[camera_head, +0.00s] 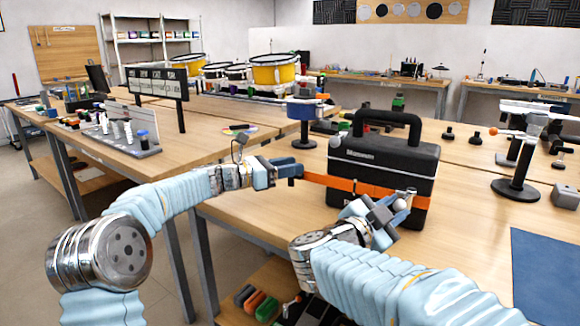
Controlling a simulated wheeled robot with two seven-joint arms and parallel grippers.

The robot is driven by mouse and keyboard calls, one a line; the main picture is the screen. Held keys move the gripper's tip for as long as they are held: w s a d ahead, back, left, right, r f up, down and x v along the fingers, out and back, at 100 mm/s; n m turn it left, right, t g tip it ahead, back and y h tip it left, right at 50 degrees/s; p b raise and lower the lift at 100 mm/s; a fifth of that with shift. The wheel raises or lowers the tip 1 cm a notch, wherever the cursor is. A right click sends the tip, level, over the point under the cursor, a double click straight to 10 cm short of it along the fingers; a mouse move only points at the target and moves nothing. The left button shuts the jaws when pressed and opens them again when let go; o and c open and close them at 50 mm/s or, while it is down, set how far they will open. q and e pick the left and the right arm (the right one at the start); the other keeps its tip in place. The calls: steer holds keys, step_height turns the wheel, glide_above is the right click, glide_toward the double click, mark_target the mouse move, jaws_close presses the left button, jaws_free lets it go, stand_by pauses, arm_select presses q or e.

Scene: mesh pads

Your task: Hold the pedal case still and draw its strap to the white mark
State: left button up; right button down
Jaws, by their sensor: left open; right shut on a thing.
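The black pedal case (380,162) stands upright on the wooden table, its handle (388,118) on top. An orange strap (345,184) runs across its front, and its left end sticks out past the case's left side. My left gripper (288,172) is open at that left end; whether it touches the strap cannot be told. I cannot make out the white mark with certainty.
A dark stand with a blue top (304,122) is behind the case to the left. A black round-based stand (516,188) and a blue mat (545,265) lie to the right. Bare table is in front of the case. Yellow drums (275,72) stand farther back.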

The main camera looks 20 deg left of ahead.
arm_select(q)
steer(key=v, duration=1.1)
steer(key=shift+s+a, duration=0.2)
steer(key=shift+s, duration=0.1)
